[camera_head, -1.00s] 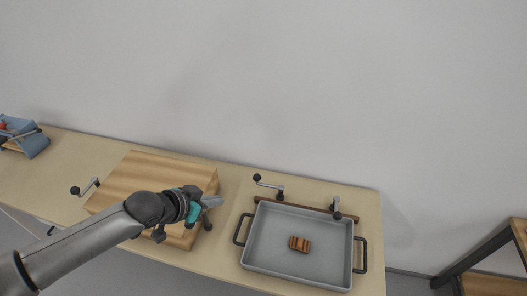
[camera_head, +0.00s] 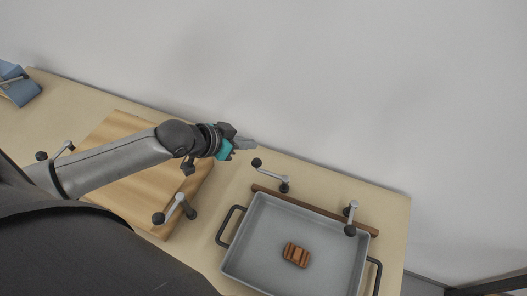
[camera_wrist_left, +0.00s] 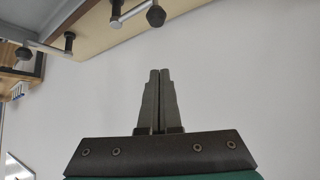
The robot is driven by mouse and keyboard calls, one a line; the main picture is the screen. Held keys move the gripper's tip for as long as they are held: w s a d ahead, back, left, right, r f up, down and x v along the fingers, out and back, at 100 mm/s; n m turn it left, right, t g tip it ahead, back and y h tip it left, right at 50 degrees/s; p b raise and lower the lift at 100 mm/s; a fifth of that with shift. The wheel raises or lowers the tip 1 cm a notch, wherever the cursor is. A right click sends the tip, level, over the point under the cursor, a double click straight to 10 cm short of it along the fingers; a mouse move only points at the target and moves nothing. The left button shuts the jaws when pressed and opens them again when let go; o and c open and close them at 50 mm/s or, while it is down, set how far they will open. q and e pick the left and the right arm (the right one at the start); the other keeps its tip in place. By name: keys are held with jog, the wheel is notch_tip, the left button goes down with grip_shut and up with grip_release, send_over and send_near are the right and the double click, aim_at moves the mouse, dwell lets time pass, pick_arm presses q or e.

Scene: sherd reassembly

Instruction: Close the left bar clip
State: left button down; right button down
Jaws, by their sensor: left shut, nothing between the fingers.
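The left bar clip (camera_head: 272,175) is a grey lever with a black knob, at the left end of the brown wooden bar (camera_head: 318,212) behind the tray. Its lever points back and left, with the knob beyond the bar's end. My left gripper (camera_head: 250,144) is shut and empty, just behind and left of that knob, apart from it in the head view. In the left wrist view, the shut fingers (camera_wrist_left: 159,78) point at the wall, and a clip that looks like the left one (camera_wrist_left: 132,14) shows at the top edge. My right gripper is out of view.
A right bar clip (camera_head: 350,217) stands farther along the bar. The grey tray (camera_head: 268,222) with side handles holds a brown striped block (camera_head: 296,254). A wooden board (camera_head: 150,215) with cranked levers lies under my left arm. The white wall rises close behind the table.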

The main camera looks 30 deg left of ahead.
aim_at(258, 160)
pick_arm(q)
jog(key=shift+s, duration=0.1)
jog(key=b+x, duration=0.3)
jog(key=x, duration=0.8)
jog(key=shift+s+a+f+p, duration=0.15)
jog(key=shift+s+a, duration=0.15)
jog(key=shift+s, duration=0.35)
jog(key=shift+s+a+f+p, duration=0.15)
jog(key=shift+s+a, duration=0.15)
jog(key=shift+s, duration=0.35)
jog(key=shift+s+a+f+p, duration=0.15)
jog(key=shift+s+a, duration=0.2)
jog(key=shift+s, duration=0.35)
jog(key=shift+s+r+p, duration=0.1)
jog(key=shift+r+p, duration=0.05)
jog(key=shift+p, duration=0.25)
jog(key=shift+s+n+y+p, duration=0.2)
jog(key=shift+n+y+p, duration=0.1)
jog(key=shift+n, duration=0.1)
